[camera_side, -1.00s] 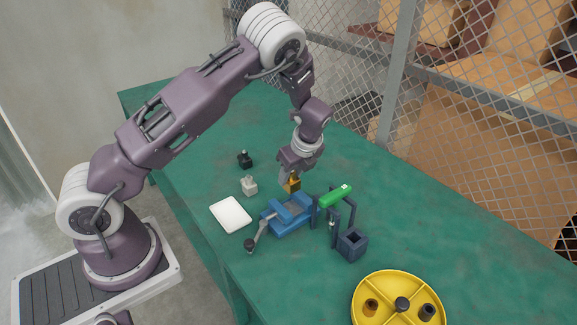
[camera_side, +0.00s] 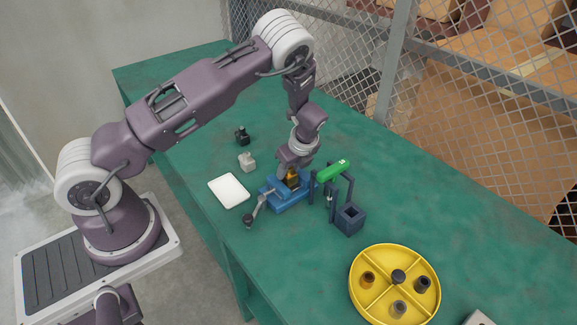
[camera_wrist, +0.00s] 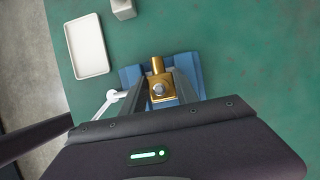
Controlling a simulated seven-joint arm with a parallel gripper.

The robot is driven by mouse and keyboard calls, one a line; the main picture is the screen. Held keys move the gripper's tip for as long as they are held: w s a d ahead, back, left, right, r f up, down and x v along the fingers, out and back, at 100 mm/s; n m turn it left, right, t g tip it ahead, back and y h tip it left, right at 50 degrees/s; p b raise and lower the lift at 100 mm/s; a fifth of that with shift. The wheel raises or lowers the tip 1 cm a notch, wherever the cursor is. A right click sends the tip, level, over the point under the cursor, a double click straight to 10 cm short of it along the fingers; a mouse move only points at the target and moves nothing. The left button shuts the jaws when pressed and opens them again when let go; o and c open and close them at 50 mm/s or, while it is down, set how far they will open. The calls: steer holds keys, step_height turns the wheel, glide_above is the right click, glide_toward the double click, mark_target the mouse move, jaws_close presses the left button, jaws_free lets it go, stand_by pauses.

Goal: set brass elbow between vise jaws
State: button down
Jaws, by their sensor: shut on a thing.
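The brass elbow (camera_wrist: 160,88) is golden, with a block body and a short pipe end pointing away from my wrist. My gripper (camera_side: 290,177) is shut on it, with a finger on each side in the wrist view. The elbow also shows in the side view (camera_side: 292,178), at the blue vise. The blue vise (camera_side: 290,203) stands on the green table with its grey handle (camera_side: 258,208) toward the left front. In the wrist view the vise (camera_wrist: 190,68) lies beneath the elbow. Whether the elbow touches the vise bed is hidden by my fingers.
A green-handled tool (camera_side: 333,170) on a dark stand and a dark square holder (camera_side: 350,218) are close right of the vise. A white tray (camera_side: 229,191), a grey block (camera_side: 246,161) and a black part (camera_side: 242,136) lie left. A yellow divided tray (camera_side: 356,301) sits in front.

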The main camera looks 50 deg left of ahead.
steer(key=shift+s+d+f, duration=0.15)
steer(key=shift+f, duration=0.45)
steer(key=c, duration=1.1)
jaws_free()
steer(key=shift+r, duration=4.05)
steer(key=s+d+r+n+t+h, duration=0.1)
steer(key=s+d+r+n, duration=0.2)
steer(key=r, duration=0.4)
steer(key=s+d+r+n+t+h, duration=0.1)
steer(key=s+d+r+n, duration=0.2)
steer(key=r, duration=0.4)
steer(key=s+d+r+n+t+h, duration=0.1)
steer(key=s+d+r+n+h, duration=0.15)
steer(key=r, duration=0.45)
steer(key=s+d+r+n+t, duration=0.1)
steer(key=s+d+r+n, duration=0.1)
steer(key=s, duration=0.4)
steer(key=s+d+r+n, duration=0.2)
steer(key=s+n, duration=0.2)
steer(key=s, duration=0.3)
steer(key=s+d+r+n+t, duration=0.1)
steer(key=s+d+r+n, duration=0.1)
steer(key=s, duration=0.5)
steer(key=shift+d+r+n+t, duration=0.15)
steer(key=shift+n+t, duration=0.15)
steer(key=shift+n, duration=0.45)
